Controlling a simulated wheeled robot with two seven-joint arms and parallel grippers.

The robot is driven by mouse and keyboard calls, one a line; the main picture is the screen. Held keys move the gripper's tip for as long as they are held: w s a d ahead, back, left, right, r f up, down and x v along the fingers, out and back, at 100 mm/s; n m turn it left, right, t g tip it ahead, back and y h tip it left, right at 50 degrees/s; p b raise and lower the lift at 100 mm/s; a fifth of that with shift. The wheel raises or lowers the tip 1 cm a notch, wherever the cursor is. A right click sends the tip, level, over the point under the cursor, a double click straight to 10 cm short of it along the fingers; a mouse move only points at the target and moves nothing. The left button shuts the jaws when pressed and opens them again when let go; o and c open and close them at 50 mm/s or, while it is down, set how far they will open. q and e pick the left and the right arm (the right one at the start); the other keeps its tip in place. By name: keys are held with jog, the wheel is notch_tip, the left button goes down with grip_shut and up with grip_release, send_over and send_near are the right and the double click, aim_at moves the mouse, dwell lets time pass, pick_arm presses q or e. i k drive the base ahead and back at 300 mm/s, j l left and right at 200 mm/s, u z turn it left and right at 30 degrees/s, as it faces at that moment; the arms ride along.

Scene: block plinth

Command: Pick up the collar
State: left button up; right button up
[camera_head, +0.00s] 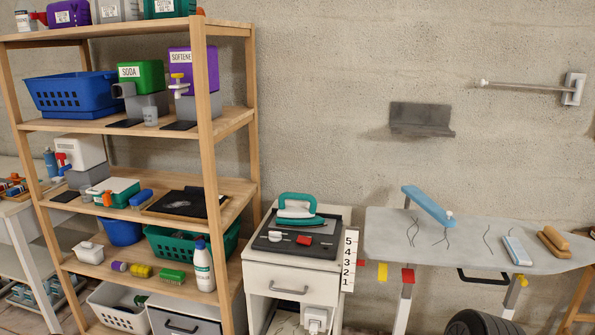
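I cannot pick out a collar for certain anywhere in the view. A pale grey ironing board (465,244) stands at the right, with thin dark wavy lines on its top. A long blue piece (428,205) sits tilted at its back edge. A light blue and white piece (517,250) and brown wooden pieces (553,241) lie on its right part. Neither of my grippers is in view.
A white cabinet (292,275) with a teal iron (297,210) on its dark top stands in the middle. A wooden shelf (205,130) at the left holds blue baskets (75,93), dispensers and bottles. A wall bar (525,87) is at upper right.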

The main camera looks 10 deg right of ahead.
aim_at(519, 254)
jog(key=z, duration=1.45)
jog(key=i+l, duration=0.2)
jog(key=l, duration=0.2)
jog(key=i+l, duration=0.25)
jog(key=i+l+u, duration=0.1)
jog(key=l, duration=0.4)
jog(key=i+l, duration=0.55)
jog(key=l, duration=0.25)
jog(key=i+l, duration=0.2)
jog(key=l, duration=0.15)
jog(key=i+l+u, duration=0.1)
jog(key=l, duration=0.3)
jog(key=i, duration=0.1)
